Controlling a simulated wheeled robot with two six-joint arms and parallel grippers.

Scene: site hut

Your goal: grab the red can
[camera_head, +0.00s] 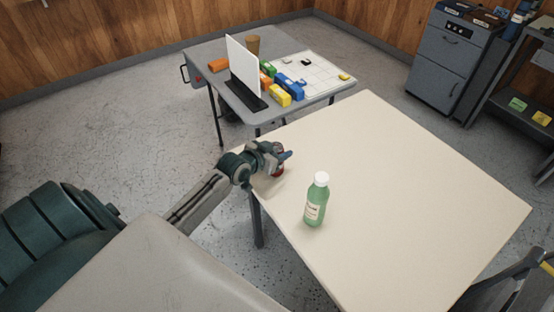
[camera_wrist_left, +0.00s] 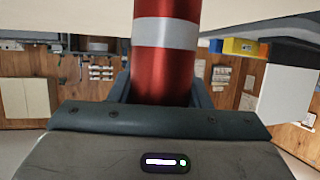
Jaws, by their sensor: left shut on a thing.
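The red can (camera_head: 278,171) is at the left corner of the cream table (camera_head: 400,190), mostly hidden behind my left gripper (camera_head: 277,156). In the left wrist view the can (camera_wrist_left: 164,75) stands large in the middle, red with a pale silver band. My left gripper (camera_wrist_left: 164,88) is shut on it, with a finger on each side. I cannot tell whether the can touches the tabletop. My right gripper is in neither view.
A green bottle with a white cap (camera_head: 316,200) stands on the cream table, right of the can. The rest of that tabletop is clear. A grey table (camera_head: 205,58) behind holds a white panel (camera_head: 242,66) and several coloured blocks. A grey cabinet (camera_head: 440,62) stands at back right.

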